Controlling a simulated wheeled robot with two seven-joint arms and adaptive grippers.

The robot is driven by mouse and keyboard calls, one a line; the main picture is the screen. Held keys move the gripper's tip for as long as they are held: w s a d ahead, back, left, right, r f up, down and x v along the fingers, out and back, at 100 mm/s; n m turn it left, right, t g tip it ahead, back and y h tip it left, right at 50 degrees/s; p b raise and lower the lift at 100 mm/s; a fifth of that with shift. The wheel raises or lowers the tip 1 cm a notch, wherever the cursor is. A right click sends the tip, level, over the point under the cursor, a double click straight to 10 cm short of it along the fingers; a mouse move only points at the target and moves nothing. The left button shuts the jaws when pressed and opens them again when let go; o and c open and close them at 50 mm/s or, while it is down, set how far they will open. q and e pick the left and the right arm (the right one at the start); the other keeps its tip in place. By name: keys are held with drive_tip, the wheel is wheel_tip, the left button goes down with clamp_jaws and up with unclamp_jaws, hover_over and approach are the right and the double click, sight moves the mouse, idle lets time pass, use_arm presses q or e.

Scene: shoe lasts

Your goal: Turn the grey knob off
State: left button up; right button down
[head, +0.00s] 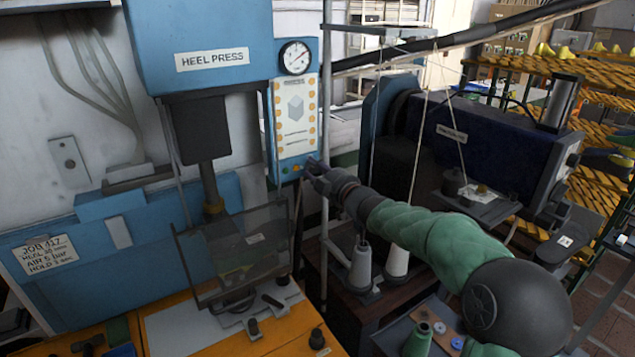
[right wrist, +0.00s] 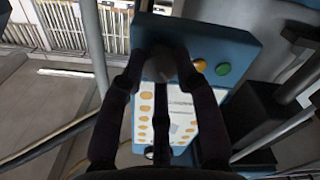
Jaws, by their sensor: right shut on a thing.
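The grey knob (right wrist: 160,68) shows in the right wrist view as a dim round shape between my fingertips, on the blue end of the control panel (right wrist: 228,45). My right gripper (head: 310,168) reaches in from the right to the lower right corner of the panel, and its fingers (right wrist: 162,62) are closed on the knob. The gripper hides the knob in the head view, and the knob's pointer cannot be made out. An orange button (right wrist: 199,65) and a green button (right wrist: 223,69) sit beside it. My left gripper is in neither view.
The blue heel press (head: 200,30) stands left of the gripper, with a clear guard (head: 235,255) below. A thin upright post (head: 325,80) stands close by the gripper. Thread cones (head: 397,262) and a dark machine (head: 480,150) are at the right.

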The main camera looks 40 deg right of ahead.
drive_tip(key=n+b, duration=0.2)
drive_tip(key=n, duration=0.1)
drive_tip(key=n+b, duration=0.2)
drive_tip(key=shift+a+r+n, duration=0.1)
drive_tip(key=shift+r+n, duration=0.1)
drive_tip(key=shift+n, duration=0.2)
drive_tip(key=shift+n+b, duration=1.4)
drive_tip(key=shift+n, duration=0.7)
drive_tip(key=shift+f, duration=0.1)
drive_tip(key=c, duration=1.1)
unclamp_jaws()
drive_tip(key=shift+o, duration=1)
drive_tip(key=shift+w+a, duration=0.1)
drive_tip(key=shift+a, duration=0.15)
drive_tip(key=shift+f, duration=0.1)
drive_tip(key=shift+d, duration=0.15)
